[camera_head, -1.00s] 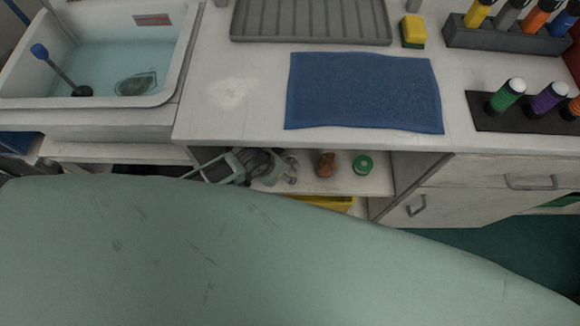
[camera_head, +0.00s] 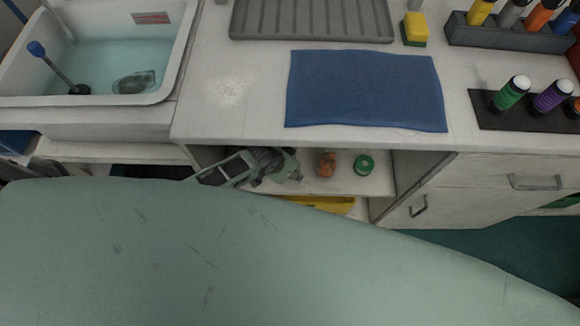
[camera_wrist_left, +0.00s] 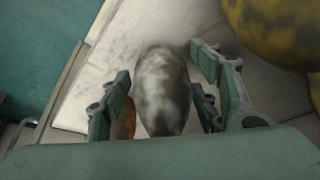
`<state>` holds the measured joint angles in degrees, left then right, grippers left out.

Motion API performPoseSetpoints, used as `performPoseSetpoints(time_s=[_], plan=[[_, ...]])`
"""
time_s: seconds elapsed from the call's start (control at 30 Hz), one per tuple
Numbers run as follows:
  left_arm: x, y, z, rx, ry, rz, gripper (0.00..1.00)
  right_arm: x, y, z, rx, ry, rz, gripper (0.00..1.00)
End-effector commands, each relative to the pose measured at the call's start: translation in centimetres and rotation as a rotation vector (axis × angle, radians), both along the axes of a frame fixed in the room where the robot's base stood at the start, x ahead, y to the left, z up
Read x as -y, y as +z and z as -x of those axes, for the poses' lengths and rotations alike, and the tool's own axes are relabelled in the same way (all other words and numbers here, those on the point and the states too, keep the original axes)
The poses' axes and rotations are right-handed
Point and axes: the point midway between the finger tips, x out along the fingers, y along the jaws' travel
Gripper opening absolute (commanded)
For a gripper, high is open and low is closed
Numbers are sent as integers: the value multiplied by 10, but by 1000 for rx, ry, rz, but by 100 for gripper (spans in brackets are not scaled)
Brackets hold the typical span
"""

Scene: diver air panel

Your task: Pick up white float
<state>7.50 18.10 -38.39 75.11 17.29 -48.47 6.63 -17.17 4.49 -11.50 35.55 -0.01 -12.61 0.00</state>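A mottled white and grey float (camera_wrist_left: 162,90) lies on the pale shelf surface in the left wrist view. My left gripper (camera_wrist_left: 165,88) has its two fingers apart, one on each side of the float, with small gaps visible. Its lower end is hidden by my gripper's body. In the head view, my left gripper (camera_head: 278,166) reaches into the open shelf under the counter, and I cannot make out the float there. My right gripper is in neither view.
An orange-brown item (camera_head: 326,163) and a green round item (camera_head: 364,164) stand on the shelf right of my gripper. A yellow tray (camera_head: 325,204) is below. A mottled yellow object (camera_wrist_left: 283,30) is close by. The counter (camera_head: 230,125) overhangs the shelf.

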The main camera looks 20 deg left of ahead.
Motion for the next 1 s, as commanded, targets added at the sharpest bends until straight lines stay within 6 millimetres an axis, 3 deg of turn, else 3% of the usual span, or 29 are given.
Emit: performPoseSetpoints(time_s=[0.4, 0.77, 1.0], plan=[[0, 0, 0, -1, 0, 0, 17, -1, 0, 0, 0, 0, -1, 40], [0, 5, 0, 1, 0, 0, 16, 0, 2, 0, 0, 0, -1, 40], [0, 41, -1, 4, 0, 2, 16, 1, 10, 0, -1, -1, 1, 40]])
